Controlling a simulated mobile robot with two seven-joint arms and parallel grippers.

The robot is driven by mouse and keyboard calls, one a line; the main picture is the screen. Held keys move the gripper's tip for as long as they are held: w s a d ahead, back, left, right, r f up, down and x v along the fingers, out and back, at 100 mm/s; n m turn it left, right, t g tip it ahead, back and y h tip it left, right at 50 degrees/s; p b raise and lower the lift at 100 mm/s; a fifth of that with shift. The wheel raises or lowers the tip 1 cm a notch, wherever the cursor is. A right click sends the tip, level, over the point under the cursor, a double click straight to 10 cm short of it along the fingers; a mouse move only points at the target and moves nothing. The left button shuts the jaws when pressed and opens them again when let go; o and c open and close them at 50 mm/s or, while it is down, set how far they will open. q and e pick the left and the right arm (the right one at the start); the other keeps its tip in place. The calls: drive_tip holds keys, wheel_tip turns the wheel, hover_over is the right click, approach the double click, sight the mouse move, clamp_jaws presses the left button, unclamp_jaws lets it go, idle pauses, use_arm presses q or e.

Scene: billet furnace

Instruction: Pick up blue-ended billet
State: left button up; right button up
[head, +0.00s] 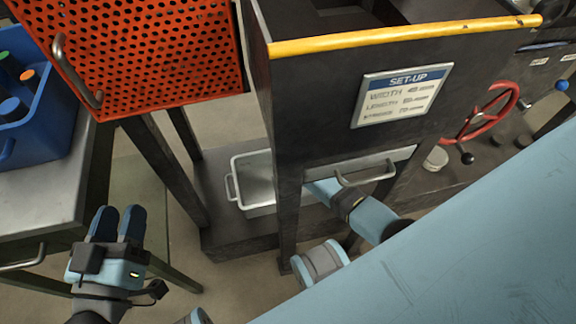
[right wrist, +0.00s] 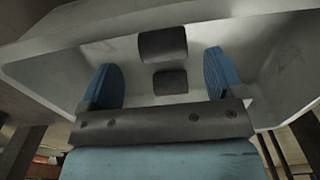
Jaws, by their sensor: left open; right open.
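In the head view, a blue-ended billet (head: 12,108) stands in the blue bin (head: 62,118) at the left edge, near a green-ended and an orange-ended one. My left gripper (head: 118,222) is open and empty, below and right of the bin, apart from it. My right arm passes behind the dark machine panel, and its gripper is hidden in the head view. In the right wrist view, my right gripper (right wrist: 160,78) is open at a pale tray (right wrist: 60,70). Two dark cylinders, an upper one (right wrist: 163,45) and a lower one (right wrist: 170,82), show between its fingers; their end colours cannot be told.
A pale tray (head: 232,190) with a handle sits low beside the dark machine (head: 310,120). A perforated orange panel (head: 150,50) overhangs the left side. A red handwheel (head: 490,112) is at the right. Floor shows between the grey bench (head: 50,185) and the machine.

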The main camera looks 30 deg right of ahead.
drive_tip(key=f+b, duration=0.2)
drive_tip(key=f, duration=0.1)
drive_tip(key=f+b, duration=0.1)
drive_tip(key=shift+w+a+f, duration=0.1)
drive_tip(key=shift+w+f, duration=0.05)
drive_tip(key=shift+w, duration=0.1)
drive_tip(key=shift+f+b, duration=0.5)
drive_tip(key=shift+f, duration=0.05)
use_arm(q)
drive_tip(key=shift+m+g, duration=0.5)
drive_tip(key=shift+g, duration=0.3)
drive_tip(key=f, duration=0.4)
drive_tip(key=shift+w+f, duration=0.25)
use_arm(e)
drive_tip(key=shift+c, duration=0.4)
drive_tip(key=shift+r, duration=0.1)
drive_tip(key=c, duration=1.3)
